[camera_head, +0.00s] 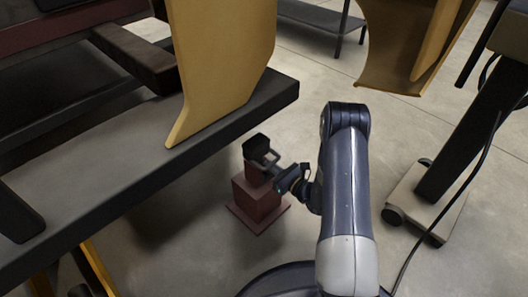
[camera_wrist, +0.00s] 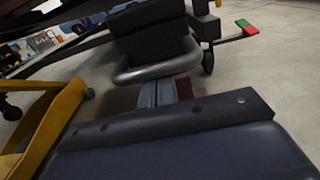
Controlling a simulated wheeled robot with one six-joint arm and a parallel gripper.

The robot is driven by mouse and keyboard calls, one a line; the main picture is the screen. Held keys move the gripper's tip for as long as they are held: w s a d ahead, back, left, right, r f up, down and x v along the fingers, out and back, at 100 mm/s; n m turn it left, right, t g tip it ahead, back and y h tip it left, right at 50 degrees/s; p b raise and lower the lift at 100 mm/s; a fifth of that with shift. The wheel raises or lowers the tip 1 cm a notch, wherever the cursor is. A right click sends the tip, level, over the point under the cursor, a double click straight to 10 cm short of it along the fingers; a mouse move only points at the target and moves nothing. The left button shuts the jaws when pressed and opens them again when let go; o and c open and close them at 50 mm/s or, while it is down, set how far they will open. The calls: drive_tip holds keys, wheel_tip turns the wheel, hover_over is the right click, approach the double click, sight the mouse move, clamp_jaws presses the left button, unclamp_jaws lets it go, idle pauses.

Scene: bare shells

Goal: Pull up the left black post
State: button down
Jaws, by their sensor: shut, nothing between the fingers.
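A black block-shaped post (camera_head: 256,143) stands on top of a dark red stepped pedestal (camera_head: 258,203), left of my arm. It also shows in the wrist view (camera_wrist: 155,42), upper middle, with a grey U-shaped bar (camera_wrist: 157,73) across its near side. My gripper (camera_head: 275,169) is at the post's near right side, close to that bar. In the wrist view my gripper's fingers (camera_wrist: 158,92) are together, just below the bar, with nothing seen between them. I cannot tell whether they touch the bar. Only one such post is clear, so a right one is not identified.
A dark bench (camera_head: 110,160) with a yellow panel (camera_head: 220,65) stands at left, its end near the post. Another yellow panel (camera_head: 415,40) is at upper right. A wheeled black stand (camera_head: 462,130) with a cable is at right. Concrete floor is bare between them.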

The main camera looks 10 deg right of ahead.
drive_tip(key=shift+r+p, duration=3.25)
drive_tip(key=shift+r, duration=2.25)
drive_tip(key=shift+f+b, duration=1.35)
drive_tip(key=shift+f, duration=0.15)
drive_tip(key=v, duration=0.9)
drive_tip(key=x, duration=0.8)
drive_tip(key=shift+w+a, duration=0.2)
drive_tip(key=shift+w+a+r, duration=0.1)
drive_tip(key=shift+w+a, duration=0.05)
drive_tip(key=shift+w, duration=0.1)
drive_tip(key=shift+r, duration=0.15)
